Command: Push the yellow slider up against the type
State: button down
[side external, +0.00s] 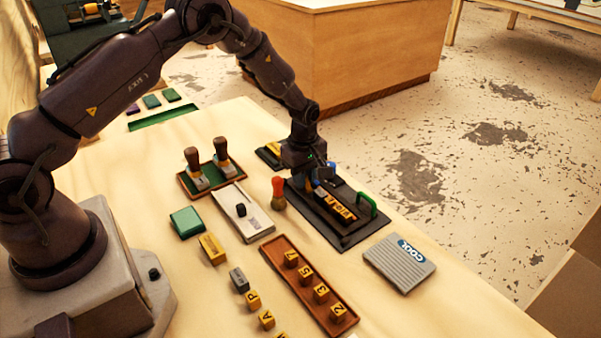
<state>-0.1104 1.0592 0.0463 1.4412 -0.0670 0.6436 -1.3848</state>
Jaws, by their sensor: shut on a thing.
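A dark tray (330,237) lies flat on the table right of centre. A row of yellow type blocks (335,206) with dark letters stands in it. My gripper (310,181) reaches down over the tray's far left part, just behind the row. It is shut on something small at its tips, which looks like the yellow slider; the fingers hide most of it. I cannot tell whether the slider touches the type. A blue part (325,172) shows beside the fingers. A green handle (367,206) stands at the tray's right side.
An orange-topped knob (278,192) stands close left of the tray. Nearby are a white device (243,219), two stamps in a tray (207,172), a brown rack (309,285) of number blocks, and a grey ribbed box (399,264). Loose blocks lie in front.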

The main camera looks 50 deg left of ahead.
aim_at(308, 184)
jog(key=shift+d, duration=0.8)
jog(key=c, duration=1.1)
grip_release()
jog(key=shift+o, duration=0.2)
jog(key=shift+r, duration=0.1)
notch_tip(308, 184, up, 13)
